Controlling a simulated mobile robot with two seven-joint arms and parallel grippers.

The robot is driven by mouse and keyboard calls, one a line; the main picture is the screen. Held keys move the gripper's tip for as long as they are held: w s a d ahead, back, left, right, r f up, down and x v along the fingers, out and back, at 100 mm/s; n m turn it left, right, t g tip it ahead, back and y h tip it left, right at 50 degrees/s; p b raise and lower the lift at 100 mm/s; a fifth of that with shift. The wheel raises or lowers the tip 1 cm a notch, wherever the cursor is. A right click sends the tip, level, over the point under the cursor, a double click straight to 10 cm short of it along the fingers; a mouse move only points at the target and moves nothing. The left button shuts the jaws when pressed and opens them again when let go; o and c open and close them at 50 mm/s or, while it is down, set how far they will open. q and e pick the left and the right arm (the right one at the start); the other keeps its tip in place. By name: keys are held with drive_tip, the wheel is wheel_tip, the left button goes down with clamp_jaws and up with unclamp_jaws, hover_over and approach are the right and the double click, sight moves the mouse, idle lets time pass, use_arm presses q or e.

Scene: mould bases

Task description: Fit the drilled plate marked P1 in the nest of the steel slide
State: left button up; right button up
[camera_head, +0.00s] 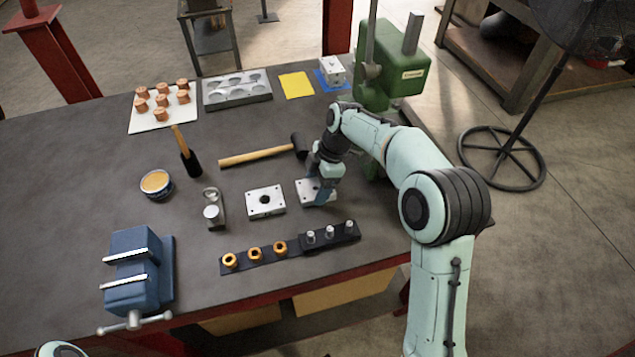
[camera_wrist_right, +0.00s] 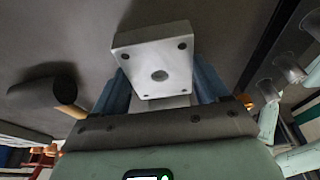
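A pale steel plate (camera_head: 307,190) with small corner holes is at my right gripper (camera_head: 319,192), right of the table's middle. In the right wrist view this plate (camera_wrist_right: 158,58) shows a larger centre hole and lies between the blue fingers of my right gripper (camera_wrist_right: 165,88). The fingers press close on both sides; their tips are partly hidden behind it. Whether it is clear of the table I cannot tell. A second pale plate (camera_head: 265,201) with a dark centre hole lies just left. No P1 mark is readable, and I cannot identify the steel slide for sure. My left gripper is out of view.
A hammer (camera_head: 258,155) lies behind the plates. A black strip (camera_head: 262,257) with orange rings and a pin block (camera_head: 345,238) lie in front. A small part with cylinders (camera_head: 213,212), a tin (camera_head: 157,183) and a blue vise (camera_head: 138,270) are left. A green press (camera_head: 400,75) stands behind.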

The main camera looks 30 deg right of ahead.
drive_tip(key=shift+r, duration=0.2)
drive_tip(key=shift+c, duration=0.4)
drive_tip(key=shift+r+p, duration=0.6)
drive_tip(key=shift+r, duration=0.25)
